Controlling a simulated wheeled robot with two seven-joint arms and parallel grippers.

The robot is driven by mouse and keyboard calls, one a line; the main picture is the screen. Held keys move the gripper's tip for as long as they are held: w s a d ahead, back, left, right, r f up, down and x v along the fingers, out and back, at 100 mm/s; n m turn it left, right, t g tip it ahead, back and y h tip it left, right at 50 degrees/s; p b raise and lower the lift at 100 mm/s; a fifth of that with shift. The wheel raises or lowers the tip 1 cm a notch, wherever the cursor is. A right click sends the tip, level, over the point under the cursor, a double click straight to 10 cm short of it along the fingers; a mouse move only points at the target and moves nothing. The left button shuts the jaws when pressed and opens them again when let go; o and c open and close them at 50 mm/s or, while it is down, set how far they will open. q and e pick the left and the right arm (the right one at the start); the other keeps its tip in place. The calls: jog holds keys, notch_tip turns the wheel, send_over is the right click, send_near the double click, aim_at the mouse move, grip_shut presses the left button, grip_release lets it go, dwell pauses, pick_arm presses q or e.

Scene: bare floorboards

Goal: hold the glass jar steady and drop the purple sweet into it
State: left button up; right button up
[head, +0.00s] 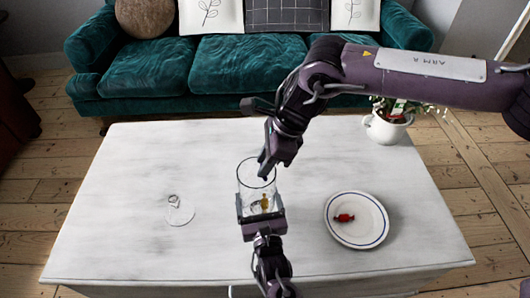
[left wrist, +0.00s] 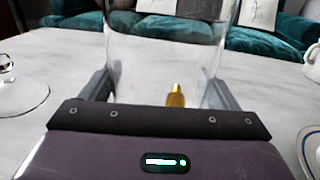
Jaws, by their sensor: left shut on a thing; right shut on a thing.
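The clear glass jar (head: 243,180) stands upright near the middle of the table, and it also fills the middle of the left wrist view (left wrist: 150,60). A gold-yellow item (left wrist: 176,96) lies low inside it. My left gripper (head: 261,212) is shut on the jar from the near side, one finger on each flank. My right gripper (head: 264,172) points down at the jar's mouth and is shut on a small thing. That thing is almost hidden by the fingers; I take it to be the purple sweet, though its colour is hard to tell.
A white plate with a blue line (head: 371,239) holds a red sweet (head: 344,217) to the right. A clear glass piece with a round foot (head: 181,215) stands to the left. A white plant pot (head: 386,130) is at the back right. A green sofa (head: 250,65) stands behind the pale table (head: 120,240).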

jog(key=shift+f, duration=0.1)
jog(key=o, duration=1.1)
jog(key=v, duration=1.2)
